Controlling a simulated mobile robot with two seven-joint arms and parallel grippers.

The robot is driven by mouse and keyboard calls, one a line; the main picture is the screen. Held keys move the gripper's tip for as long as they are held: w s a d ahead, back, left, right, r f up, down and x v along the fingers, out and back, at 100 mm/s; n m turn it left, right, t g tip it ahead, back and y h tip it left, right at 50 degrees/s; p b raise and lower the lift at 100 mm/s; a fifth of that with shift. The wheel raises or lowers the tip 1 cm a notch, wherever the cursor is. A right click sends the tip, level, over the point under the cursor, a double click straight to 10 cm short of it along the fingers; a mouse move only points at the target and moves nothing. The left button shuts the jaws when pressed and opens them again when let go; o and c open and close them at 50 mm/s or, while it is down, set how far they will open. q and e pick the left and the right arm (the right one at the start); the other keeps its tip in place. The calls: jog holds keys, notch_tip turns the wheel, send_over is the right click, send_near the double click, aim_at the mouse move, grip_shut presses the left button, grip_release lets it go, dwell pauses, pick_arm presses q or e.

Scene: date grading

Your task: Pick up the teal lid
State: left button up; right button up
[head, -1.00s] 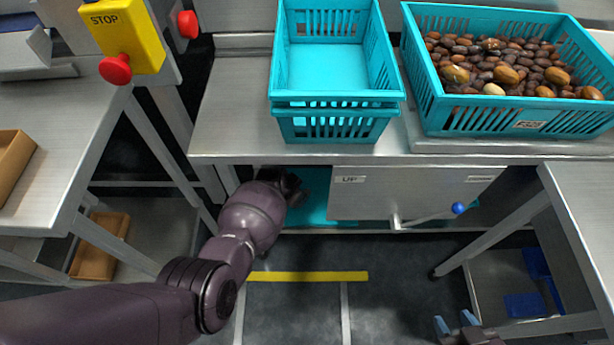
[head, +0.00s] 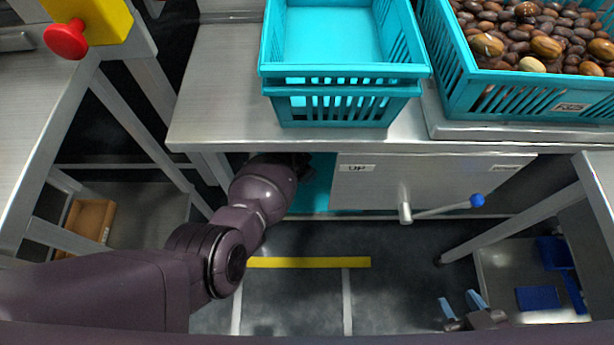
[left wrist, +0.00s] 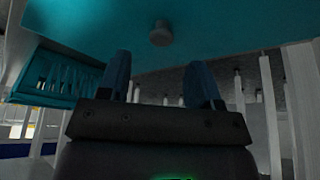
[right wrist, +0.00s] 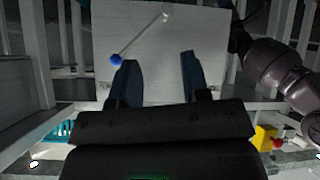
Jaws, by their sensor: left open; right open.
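A flat teal panel that looks like the lid (head: 318,188) shows in the head view below the front bench edge, partly hidden by the bench and a grey panel. In the left wrist view a broad teal surface (left wrist: 235,25) with a round grey knob (left wrist: 160,34) fills the top. My left gripper (left wrist: 162,75) is open, with the knob beyond its fingertips and apart from them. In the head view its fingers are mostly hidden at the bench edge. My right gripper (head: 462,302) is open and empty, low over the floor at the right.
Stacked teal crates (head: 345,105) and a crate of dates (head: 500,95) stand on the bench (head: 215,110). A grey panel marked UP (head: 400,185) with a blue-knobbed lever (head: 440,209) hangs beside the teal panel. Table legs flank both sides.

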pick_arm(q)
jog(key=f, duration=0.1)
jog(key=f+b, duration=0.1)
jog(key=f, duration=0.1)
jog(key=f+b, duration=0.1)
jog(key=shift+d+f, duration=0.2)
jog(key=shift+d, duration=0.1)
jog(key=shift+w+d+f+b, duration=0.15)
jog(key=shift+w+f+b, duration=0.1)
jog(key=shift+w+b, duration=0.15)
jog(key=shift+w+r, duration=0.1)
jog(key=shift+r, duration=0.1)
jog(key=shift+c, duration=0.4)
jog(key=c, duration=1)
